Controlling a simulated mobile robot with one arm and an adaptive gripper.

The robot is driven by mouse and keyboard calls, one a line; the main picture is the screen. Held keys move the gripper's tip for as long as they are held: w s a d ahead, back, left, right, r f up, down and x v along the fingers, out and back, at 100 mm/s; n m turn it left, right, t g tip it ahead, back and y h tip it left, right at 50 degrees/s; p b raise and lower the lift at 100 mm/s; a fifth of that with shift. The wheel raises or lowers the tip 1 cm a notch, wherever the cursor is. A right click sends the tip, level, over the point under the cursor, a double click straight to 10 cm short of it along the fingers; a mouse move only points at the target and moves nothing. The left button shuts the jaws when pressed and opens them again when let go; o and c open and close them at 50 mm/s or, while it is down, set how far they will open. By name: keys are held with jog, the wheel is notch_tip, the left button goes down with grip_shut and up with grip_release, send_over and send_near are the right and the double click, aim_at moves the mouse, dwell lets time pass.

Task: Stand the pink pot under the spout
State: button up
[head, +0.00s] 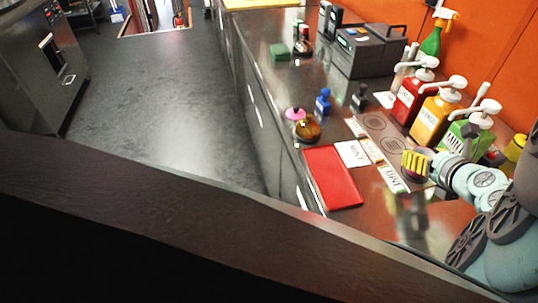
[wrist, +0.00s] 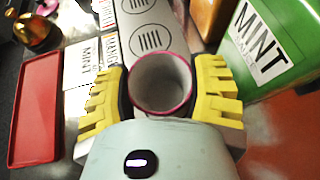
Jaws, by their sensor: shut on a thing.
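My gripper (head: 417,165), with yellow ridged fingers, is shut on a small round pot with a pink rim. In the wrist view the pot (wrist: 161,84) stands between the fingers (wrist: 161,92), its pale grey inside open to the camera and empty-looking. The head view does not show the pot clearly. Pump bottles with white spouts stand to the right: red (head: 411,100), orange (head: 436,118) and green MINT (head: 473,136). A grey strip with round slotted grilles (head: 376,128) lies in front of them. In the wrist view the strip (wrist: 148,38) is just beyond the pot.
Label cards (head: 353,153) lie beside the strip. A red tray (head: 333,178) is at the counter's near edge. A copper-coloured vessel (head: 307,128), a pink item (head: 295,114) and a blue item (head: 323,102) stand farther off. The green bottle (wrist: 260,45) is close right of my gripper.

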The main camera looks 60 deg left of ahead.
jog(key=shift+a+f, duration=0.1)
dwell(0.3)
jog(key=o, duration=1.3)
jog(key=shift+f, duration=0.2)
jog(key=shift+r, duration=0.1)
